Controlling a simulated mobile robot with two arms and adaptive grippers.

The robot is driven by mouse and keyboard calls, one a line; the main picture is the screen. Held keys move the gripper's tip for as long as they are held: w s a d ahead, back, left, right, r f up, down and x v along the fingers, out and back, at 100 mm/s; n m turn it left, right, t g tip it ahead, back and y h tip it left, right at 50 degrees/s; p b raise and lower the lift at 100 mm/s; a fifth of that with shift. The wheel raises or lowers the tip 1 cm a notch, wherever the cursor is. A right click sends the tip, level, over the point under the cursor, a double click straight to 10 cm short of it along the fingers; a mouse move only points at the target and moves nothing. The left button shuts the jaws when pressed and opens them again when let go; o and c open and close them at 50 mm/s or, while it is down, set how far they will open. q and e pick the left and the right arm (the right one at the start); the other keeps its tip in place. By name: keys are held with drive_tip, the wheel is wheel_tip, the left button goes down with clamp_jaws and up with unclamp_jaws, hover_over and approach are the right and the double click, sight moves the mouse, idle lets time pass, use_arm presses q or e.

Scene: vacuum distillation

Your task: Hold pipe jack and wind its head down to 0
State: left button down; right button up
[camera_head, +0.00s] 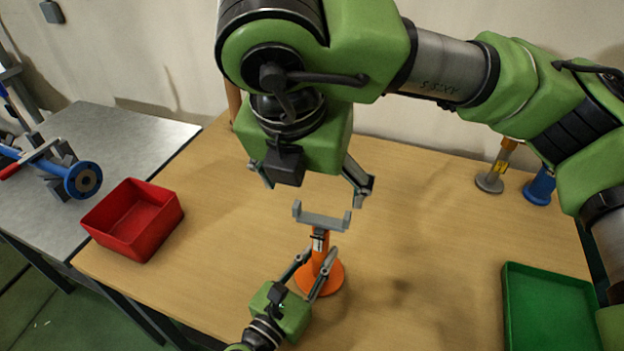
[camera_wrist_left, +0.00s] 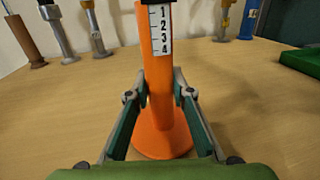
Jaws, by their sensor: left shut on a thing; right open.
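The orange pipe jack (camera_head: 331,280) stands upright on the wooden table, with a grey forked head (camera_head: 321,217) on top. My left gripper (camera_head: 318,270) is shut on its orange post from the front. In the left wrist view the post (camera_wrist_left: 157,85) stands between the fingers of my left gripper (camera_wrist_left: 160,95), and a scale (camera_wrist_left: 163,30) shows 1 to 4 from top to bottom. The head is outside that view. My right gripper (camera_head: 312,183) is open, pointing down above the head, with one finger on either side and nothing between them.
A red bin (camera_head: 133,218) stands at the table's left edge and a green bin (camera_head: 550,308) at the right. A grey jack (camera_head: 492,178) and a blue one (camera_head: 540,188) stand at the back right. A grey bench (camera_head: 125,135) with blue equipment is at left.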

drive_tip(key=shift+s+r, duration=0.15)
drive_tip(key=shift+r, duration=0.2)
use_arm(q)
drive_tip(key=c, duration=1.7)
unclamp_jaws()
drive_tip(key=v, duration=1.2)
drive_tip(key=shift+r, duration=0.1)
drive_tip(key=o, duration=0.4)
drive_tip(key=shift+o, duration=0.2)
